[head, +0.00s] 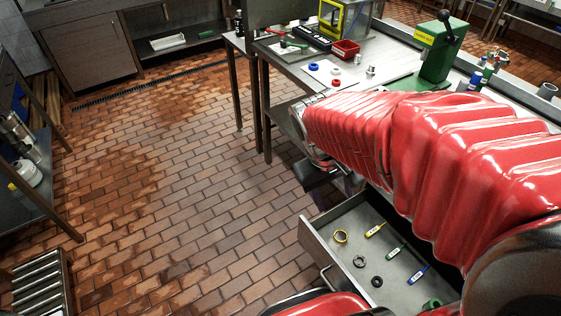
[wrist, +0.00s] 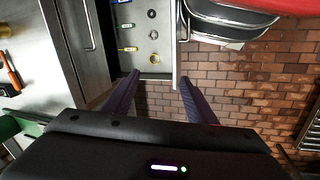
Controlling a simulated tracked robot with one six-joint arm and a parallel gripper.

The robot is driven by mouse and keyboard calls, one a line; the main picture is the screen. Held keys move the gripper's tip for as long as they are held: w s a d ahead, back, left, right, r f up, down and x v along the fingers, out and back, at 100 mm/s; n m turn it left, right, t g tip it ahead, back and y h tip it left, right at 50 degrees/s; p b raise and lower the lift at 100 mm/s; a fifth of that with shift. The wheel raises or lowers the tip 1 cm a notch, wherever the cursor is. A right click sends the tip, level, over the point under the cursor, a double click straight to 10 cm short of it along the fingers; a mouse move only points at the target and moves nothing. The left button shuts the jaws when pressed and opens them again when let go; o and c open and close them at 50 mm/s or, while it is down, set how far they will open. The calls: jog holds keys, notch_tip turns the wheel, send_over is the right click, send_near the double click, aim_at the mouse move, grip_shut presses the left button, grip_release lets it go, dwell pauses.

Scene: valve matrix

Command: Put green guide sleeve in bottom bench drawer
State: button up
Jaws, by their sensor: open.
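A green, short sleeve-like piece (head: 432,303) lies in the near end of the open bench drawer (head: 316,240), partly cut off by the head view's lower edge. I take it for the green guide sleeve. In the wrist view the drawer (wrist: 152,68) shows at the top, and I cannot make out the sleeve there. My gripper (wrist: 158,82) is open with nothing between its fingers, at the drawer's end edge. In the head view my red-sleeved arm hides most of the gripper and part of the drawer.
The drawer also holds a yellow ring (head: 341,237), dark rings (head: 359,261) and several small screwdrivers (head: 397,252). Brick floor left of the drawer is clear.

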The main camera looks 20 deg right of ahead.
jog(key=s+a+r+t+y, duration=0.2)
jog(key=a+r+t, duration=0.3)
jog(key=a+r, duration=0.4)
jog(key=shift+s+a+r+y, duration=0.4)
jog(key=shift+a+y, duration=0.1)
jog(key=shift+a, duration=0.65)
jog(key=shift+s, duration=0.1)
